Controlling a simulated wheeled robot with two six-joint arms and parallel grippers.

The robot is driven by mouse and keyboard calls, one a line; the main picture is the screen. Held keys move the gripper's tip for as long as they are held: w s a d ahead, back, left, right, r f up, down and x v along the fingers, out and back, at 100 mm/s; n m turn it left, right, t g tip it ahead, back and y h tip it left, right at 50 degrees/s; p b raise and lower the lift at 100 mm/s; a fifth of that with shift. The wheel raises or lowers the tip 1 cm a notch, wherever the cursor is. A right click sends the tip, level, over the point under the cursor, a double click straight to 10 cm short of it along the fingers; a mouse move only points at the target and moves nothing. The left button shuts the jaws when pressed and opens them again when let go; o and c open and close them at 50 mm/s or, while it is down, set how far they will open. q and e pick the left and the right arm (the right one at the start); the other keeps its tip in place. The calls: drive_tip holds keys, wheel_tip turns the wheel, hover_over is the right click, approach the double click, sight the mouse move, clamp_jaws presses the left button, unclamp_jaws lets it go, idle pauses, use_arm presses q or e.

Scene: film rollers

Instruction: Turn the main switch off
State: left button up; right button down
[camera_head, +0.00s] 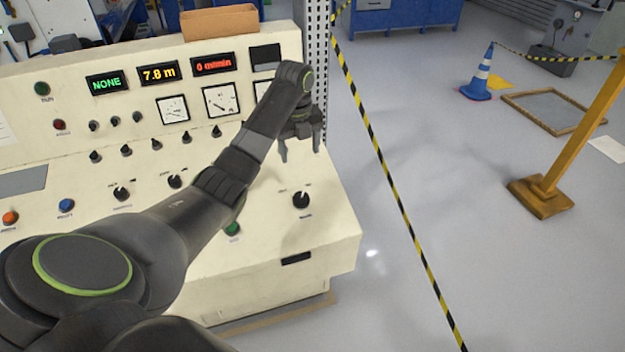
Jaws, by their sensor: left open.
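A cream control panel (270,255) fills the left half of the head view. A black rotary knob (301,200) sits near the right end of its sloped top, with small lettering above and below that is hard to read; the word below may be "MAIN". My left arm reaches across the panel from the lower left. My left gripper (300,152) is open and empty, pointing down, and appears above and behind this knob, apart from it. My right gripper is not in view.
The panel also carries a green button (232,229), a blue button (66,205), other knobs (174,181), dials (220,100) and lit displays (158,73). A perforated post (317,60) stands behind its right end. Striped tape (385,175) runs along the right.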

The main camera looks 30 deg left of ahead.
use_arm(q)
drive_tip(key=b, duration=0.6)
hover_over(301, 197)
wheel_tip(301, 197, down, 6)
wheel_tip(301, 197, down, 11)
drive_tip(key=shift+f+p, duration=0.1)
drive_tip(key=shift+p, duration=0.8)
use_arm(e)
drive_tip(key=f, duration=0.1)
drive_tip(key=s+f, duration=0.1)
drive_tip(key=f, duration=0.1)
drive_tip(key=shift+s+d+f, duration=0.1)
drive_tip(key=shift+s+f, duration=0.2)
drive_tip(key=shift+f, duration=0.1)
